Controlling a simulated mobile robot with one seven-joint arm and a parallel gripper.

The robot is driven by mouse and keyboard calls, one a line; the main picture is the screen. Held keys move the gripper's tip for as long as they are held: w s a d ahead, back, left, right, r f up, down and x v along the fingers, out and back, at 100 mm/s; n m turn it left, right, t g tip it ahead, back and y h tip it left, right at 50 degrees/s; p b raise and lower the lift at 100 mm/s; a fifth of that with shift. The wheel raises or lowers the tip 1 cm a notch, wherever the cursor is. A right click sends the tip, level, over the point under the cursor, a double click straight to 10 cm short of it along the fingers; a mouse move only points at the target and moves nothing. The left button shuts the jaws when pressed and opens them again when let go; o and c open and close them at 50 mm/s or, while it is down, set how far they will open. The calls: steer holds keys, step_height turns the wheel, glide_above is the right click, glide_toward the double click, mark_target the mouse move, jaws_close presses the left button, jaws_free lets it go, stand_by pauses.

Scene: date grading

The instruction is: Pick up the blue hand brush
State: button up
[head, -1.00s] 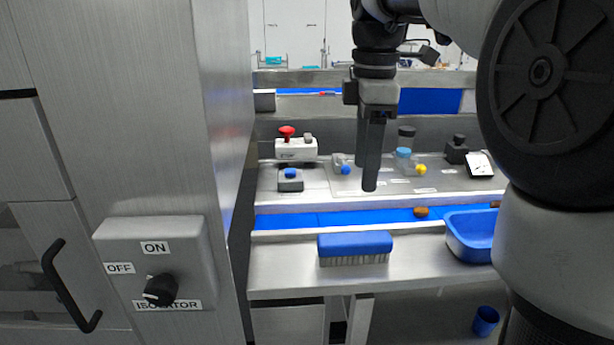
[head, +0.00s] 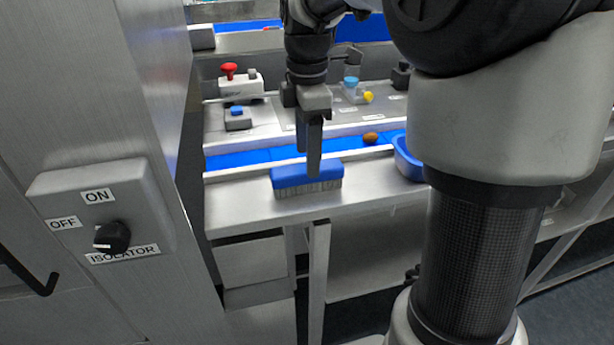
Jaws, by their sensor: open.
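The blue hand brush (head: 290,178) lies on the steel ledge in front of the blue conveyor belt, its pale bristles facing down and towards me. My gripper (head: 314,172) points downward with its fingers in front of the right part of the brush's blue back. I cannot tell whether the fingertips touch the brush. The brush rests on the ledge and is not held.
A blue tray (head: 407,160) stands on the ledge at right. A brown date (head: 370,137) lies on the belt (head: 237,159). Behind are a red-knobbed white box (head: 240,84) and a blue-button box (head: 237,120). A steel cabinet with an isolator switch (head: 111,238) stands close at left.

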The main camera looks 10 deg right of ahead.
steer(key=f, duration=0.4)
steer(key=shift+s+a+f, duration=0.1)
steer(key=shift+s, duration=0.1)
steer(key=c, duration=1.2)
step_height(320, 180, up, 10)
steer(key=shift+r, duration=0.1)
steer(key=o, duration=0.6)
steer(key=c, duration=0.4)
